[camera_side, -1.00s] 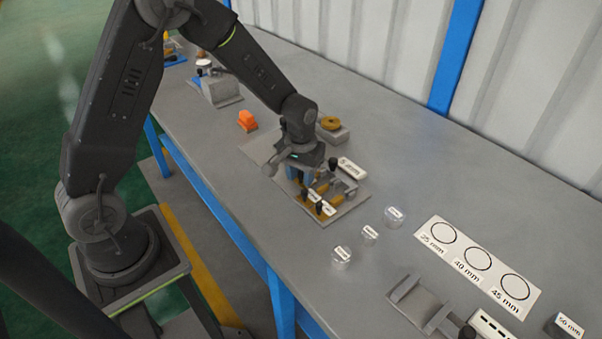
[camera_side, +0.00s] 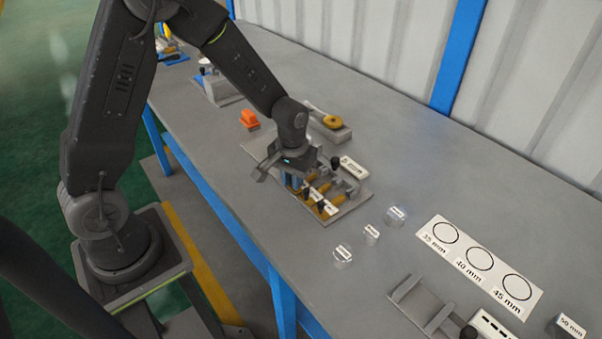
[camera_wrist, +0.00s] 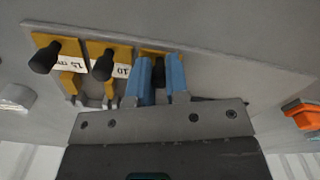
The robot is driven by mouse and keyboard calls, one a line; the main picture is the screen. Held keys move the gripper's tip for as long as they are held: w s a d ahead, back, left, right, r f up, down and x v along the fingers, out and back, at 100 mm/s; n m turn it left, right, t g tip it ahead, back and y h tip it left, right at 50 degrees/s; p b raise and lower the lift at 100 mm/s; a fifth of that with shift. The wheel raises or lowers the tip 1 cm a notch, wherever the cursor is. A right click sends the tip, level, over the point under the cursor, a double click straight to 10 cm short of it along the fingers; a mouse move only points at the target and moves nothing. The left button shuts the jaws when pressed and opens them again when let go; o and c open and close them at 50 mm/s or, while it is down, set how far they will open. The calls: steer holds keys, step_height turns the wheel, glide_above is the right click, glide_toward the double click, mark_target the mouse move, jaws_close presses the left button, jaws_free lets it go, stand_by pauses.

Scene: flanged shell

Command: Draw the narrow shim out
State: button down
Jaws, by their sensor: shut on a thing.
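Three brass-yellow shims with black knobs sit in a row on a grey plate (camera_side: 338,212). In the wrist view one is labelled 15 mm (camera_wrist: 42,42) and the middle one 10 (camera_wrist: 97,49). The third shim (camera_wrist: 150,51) is at the right of the row, partly behind my fingers, with its label hidden. My gripper (camera_wrist: 162,78) has its two blue fingers shut on that third shim's black knob (camera_wrist: 159,73). In the side view my gripper (camera_side: 293,182) is low over the plate's left part, and the held shim is hard to make out.
An orange block (camera_side: 249,119) lies behind the plate. A grey block with a brass ring (camera_side: 331,122) is at the back. Several clear cylinders (camera_side: 343,254) stand right of the plate, before a white sheet of circles (camera_side: 478,262). A grey fixture (camera_side: 420,304) is at front right.

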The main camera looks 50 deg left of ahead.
steer(key=shift+s, duration=0.25)
steer(key=c, duration=1.1)
jaws_free()
step_height(320, 180, up, 14)
